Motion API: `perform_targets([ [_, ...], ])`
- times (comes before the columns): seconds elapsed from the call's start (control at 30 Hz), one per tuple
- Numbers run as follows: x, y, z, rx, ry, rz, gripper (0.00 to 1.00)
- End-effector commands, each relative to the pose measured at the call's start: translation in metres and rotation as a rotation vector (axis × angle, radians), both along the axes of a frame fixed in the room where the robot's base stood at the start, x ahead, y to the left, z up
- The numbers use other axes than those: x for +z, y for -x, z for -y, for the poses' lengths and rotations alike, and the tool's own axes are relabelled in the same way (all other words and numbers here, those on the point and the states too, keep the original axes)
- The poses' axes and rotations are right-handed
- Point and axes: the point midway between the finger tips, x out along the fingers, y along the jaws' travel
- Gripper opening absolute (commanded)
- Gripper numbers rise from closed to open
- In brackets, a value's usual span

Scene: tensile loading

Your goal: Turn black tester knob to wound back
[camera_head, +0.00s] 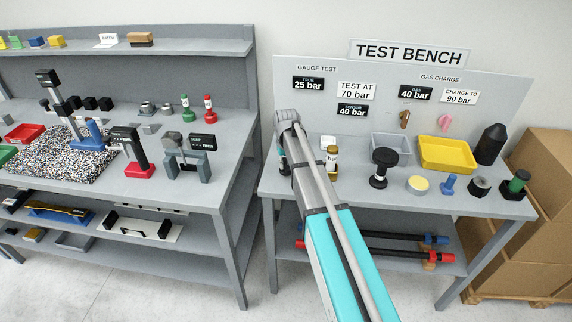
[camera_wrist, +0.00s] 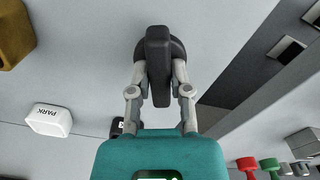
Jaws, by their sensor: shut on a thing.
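A black knob (camera_wrist: 158,60) shows at the top centre of the wrist view. It has a raised, upright grip bar over a rounder base. My gripper (camera_wrist: 159,76) is shut on it, with one grey finger on each side of the bar. The knob's turn angle cannot be read, as I see no mark on it. In the head view my arm hides most of the knob and the gripper at the left end of the test bench (camera_head: 470,203).
A white PARK block (camera_wrist: 50,119) and a brass-coloured item (camera_wrist: 14,35) lie left of the knob in the wrist view. In the head view a black-handled item (camera_head: 381,165), grey bin and yellow tray (camera_head: 446,166) stand right of my arm. A gap separates the two benches.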

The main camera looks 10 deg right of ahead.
Motion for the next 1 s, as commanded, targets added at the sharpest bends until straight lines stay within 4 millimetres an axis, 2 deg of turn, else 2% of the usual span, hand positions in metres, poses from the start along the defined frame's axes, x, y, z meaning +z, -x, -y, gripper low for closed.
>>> perform_targets([
  [0.2,-0.0001,0.0002,-0.0001,-0.182,0.0,0.0,0.0],
  [0.43,-0.0001,0.0002,-0.0001,-0.315,0.0,0.0,0.0],
  [1.0,-0.0001,0.0002,0.0,-0.379,0.0,0.0,0.0],
])
